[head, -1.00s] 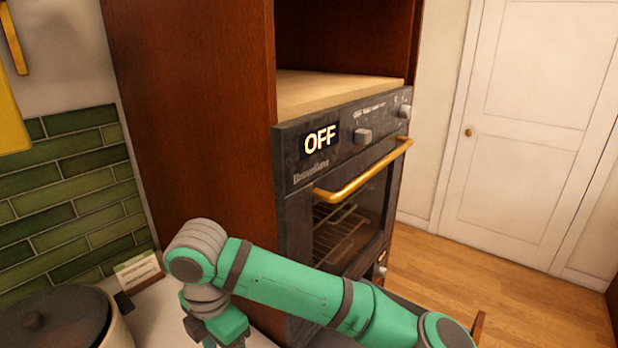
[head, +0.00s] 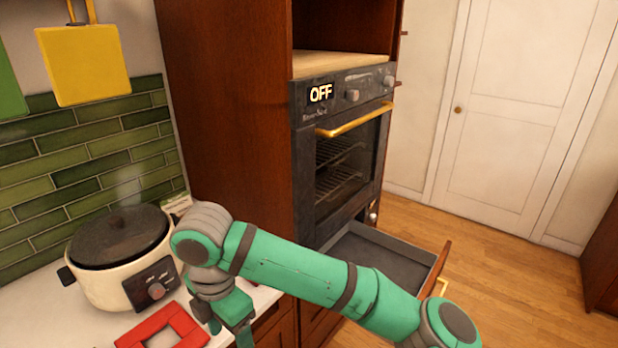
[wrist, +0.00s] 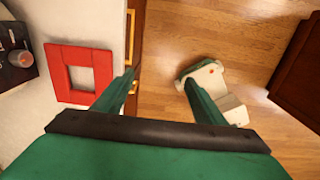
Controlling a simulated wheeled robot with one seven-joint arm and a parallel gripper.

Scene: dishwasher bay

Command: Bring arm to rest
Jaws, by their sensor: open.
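My green arm crosses the lower middle of the head view, bent downward at its left end. My gripper (wrist: 158,92) shows in the wrist view with its two green fingers spread wide and nothing between them. It points down beside the counter's front edge, over the wooden floor. In the head view the gripper hangs at the bottom edge, right of the red square frame, and its fingertips are not clear there.
A steaming cooker (head: 120,250) and a red square frame (head: 150,338) are on the white counter (head: 50,318). The oven (head: 345,150) reads OFF, its door shut. An open drawer (head: 375,255) sticks out below it. Wooden floor (head: 520,270) is clear at right.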

